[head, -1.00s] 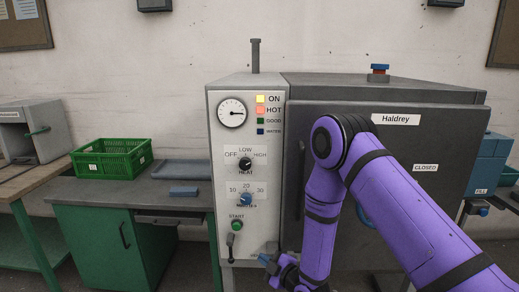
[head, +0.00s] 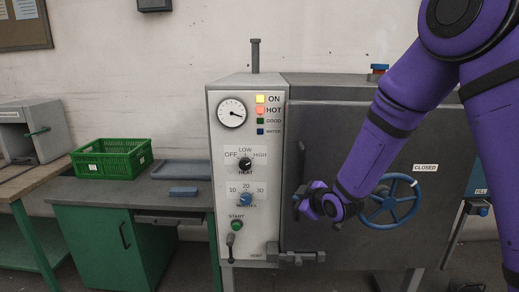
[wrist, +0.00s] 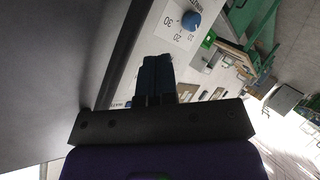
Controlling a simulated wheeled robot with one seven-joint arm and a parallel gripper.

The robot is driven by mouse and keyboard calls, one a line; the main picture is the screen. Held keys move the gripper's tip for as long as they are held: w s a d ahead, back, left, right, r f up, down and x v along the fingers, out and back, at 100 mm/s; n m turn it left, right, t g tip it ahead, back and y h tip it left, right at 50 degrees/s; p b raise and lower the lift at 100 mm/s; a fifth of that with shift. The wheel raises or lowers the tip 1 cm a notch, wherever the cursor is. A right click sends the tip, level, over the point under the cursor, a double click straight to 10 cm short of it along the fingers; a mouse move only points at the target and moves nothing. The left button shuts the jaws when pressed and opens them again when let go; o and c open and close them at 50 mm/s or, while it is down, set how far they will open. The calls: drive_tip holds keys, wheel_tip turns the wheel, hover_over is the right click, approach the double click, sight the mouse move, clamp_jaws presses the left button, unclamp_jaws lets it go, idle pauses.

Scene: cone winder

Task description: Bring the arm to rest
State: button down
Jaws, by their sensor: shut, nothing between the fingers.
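My gripper (head: 299,206) is in front of the grey machine door (head: 340,130), near its left edge and just right of the control panel (head: 219,150). Its dark fingers (wrist: 155,80) are together and hold nothing in the wrist view. My purple arm comes down from the upper right and hides part of the door and its name plate. The blue handwheel (head: 391,203) is just right of my gripper, partly behind my arm. I cannot tell whether the gripper touches the door.
The ON and HOT lamps (head: 261,104) are lit. The panel has a heat knob (head: 246,163), a minutes knob (head: 246,199), a green start button (head: 237,225) and a lever (head: 230,243). A bench (head: 85,198) with a green crate (head: 113,170) stands left.

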drive_tip(key=s+d+r+m+g+h, duration=0.2)
drive_tip(key=s+d+r+m+h, duration=0.35)
drive_tip(key=s+d+r, duration=0.8)
drive_tip(key=s+d+r+m+g, duration=0.2)
drive_tip(key=s+r+m, duration=0.1)
drive_tip(key=s, duration=0.8)
drive_tip(key=s+d+r+m+g, duration=0.2)
drive_tip(key=s+r+m, duration=0.2)
drive_tip(key=s, duration=0.8)
drive_tip(key=shift+d+r+m, duration=0.2)
drive_tip(key=shift+d+m, duration=0.2)
drive_tip(key=shift+m, duration=0.05)
